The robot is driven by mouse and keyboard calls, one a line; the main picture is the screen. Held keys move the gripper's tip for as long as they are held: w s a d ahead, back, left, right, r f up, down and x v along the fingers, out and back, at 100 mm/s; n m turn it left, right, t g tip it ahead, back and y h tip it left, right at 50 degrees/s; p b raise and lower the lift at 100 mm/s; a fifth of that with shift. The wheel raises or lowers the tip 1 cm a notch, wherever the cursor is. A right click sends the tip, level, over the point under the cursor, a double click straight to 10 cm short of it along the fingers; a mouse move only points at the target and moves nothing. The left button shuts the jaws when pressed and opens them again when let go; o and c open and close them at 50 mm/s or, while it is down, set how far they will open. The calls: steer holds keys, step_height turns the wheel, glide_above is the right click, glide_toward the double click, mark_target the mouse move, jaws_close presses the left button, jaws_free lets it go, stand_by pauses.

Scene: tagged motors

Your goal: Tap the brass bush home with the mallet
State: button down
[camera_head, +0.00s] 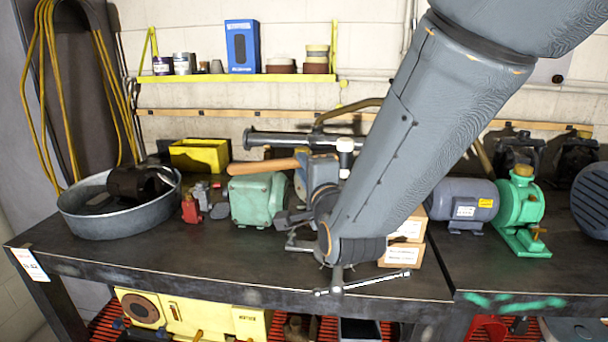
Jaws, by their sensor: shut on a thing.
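My gripper (312,174) is above the middle of the bench, mostly hidden behind its own wrist and arm. It is shut on the mallet (265,166), whose wooden handle points left, nearly level. A pale-ended upright piece just right of the gripper looks like the mallet's head. A tan, brass-coloured piece (522,168) sits on top of the green pump (518,204) at the right, well apart from my gripper. I cannot tell for certain whether it is the brass bush, or how deep it sits.
The workbench (130,257) carries a round metal tub (78,222) at left, a pale green motor (256,199) below the handle, and a grey motor (465,203) beside the pump. Small labelled boxes (402,254) stand right of my wrist. A yellow bin (200,155) stands behind.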

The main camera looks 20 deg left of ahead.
steer(key=shift+f+b, duration=1.9)
steer(key=shift+f, duration=0.2)
step_height(320, 180, up, 4)
steer(key=shift+f+p, duration=0.2)
steer(key=shift+p, duration=0.55)
